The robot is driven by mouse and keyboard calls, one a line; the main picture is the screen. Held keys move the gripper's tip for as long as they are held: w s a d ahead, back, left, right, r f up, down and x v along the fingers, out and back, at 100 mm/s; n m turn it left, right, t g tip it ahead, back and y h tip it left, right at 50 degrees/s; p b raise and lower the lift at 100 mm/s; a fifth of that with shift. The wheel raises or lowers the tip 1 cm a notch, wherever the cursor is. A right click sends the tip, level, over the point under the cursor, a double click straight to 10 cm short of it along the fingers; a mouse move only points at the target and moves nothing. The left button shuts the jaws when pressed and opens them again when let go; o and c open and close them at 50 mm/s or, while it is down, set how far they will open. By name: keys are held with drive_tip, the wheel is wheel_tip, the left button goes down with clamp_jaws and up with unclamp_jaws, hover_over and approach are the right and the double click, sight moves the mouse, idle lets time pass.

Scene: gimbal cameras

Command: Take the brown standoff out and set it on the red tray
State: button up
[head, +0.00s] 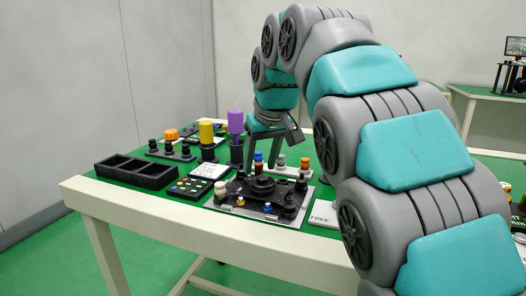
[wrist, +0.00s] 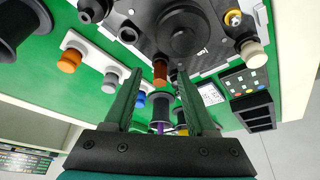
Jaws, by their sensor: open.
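The brown standoff (wrist: 160,72) stands upright at the edge of a dark fixture plate (wrist: 200,45). In the head view the brown standoff (head: 258,168) rises at the back of the fixture (head: 250,207), just in front of a blue-topped peg. My gripper (wrist: 159,78) is open and empty, with one finger on each side of the brown standoff in the wrist view. I cannot tell whether the fingertips are level with it. In the head view my gripper (head: 262,150) is above the back of the fixture, partly dark against other parts. No red tray is visible in either view.
A blue peg (wrist: 140,98), grey peg (wrist: 110,80) and orange peg (wrist: 69,61) stand beside the fixture. A black compartment tray (head: 138,172), a button panel (head: 189,188) and yellow (head: 206,132) and purple (head: 236,121) cylinders stand to the left. A "FREE" plate (head: 323,215) lies right.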

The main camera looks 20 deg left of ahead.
drive_tip(key=shift+w+a+f, duration=0.1)
drive_tip(key=shift+f, duration=0.35)
clamp_jaws()
idle(0.6)
drive_tip(key=shift+w+n+g+y+b, duration=0.1)
drive_tip(key=shift+n+g+y+b, duration=0.3)
drive_tip(key=shift+n+b, duration=0.7)
drive_tip(key=n+g, duration=0.1)
drive_tip(key=n, duration=0.3)
drive_tip(key=shift+w+y, duration=0.15)
drive_tip(key=shift+y, duration=0.15)
drive_tip(key=shift+r+n+g+p, duration=0.15)
drive_tip(key=shift+n+g+p, duration=0.25)
drive_tip(key=shift+n+p, duration=0.45)
drive_tip(key=shift+n, duration=0.05)
drive_tip(key=shift+n+g+p, duration=0.6)
drive_tip(key=shift+n+p, duration=0.55)
drive_tip(key=shift+n, duration=0.05)
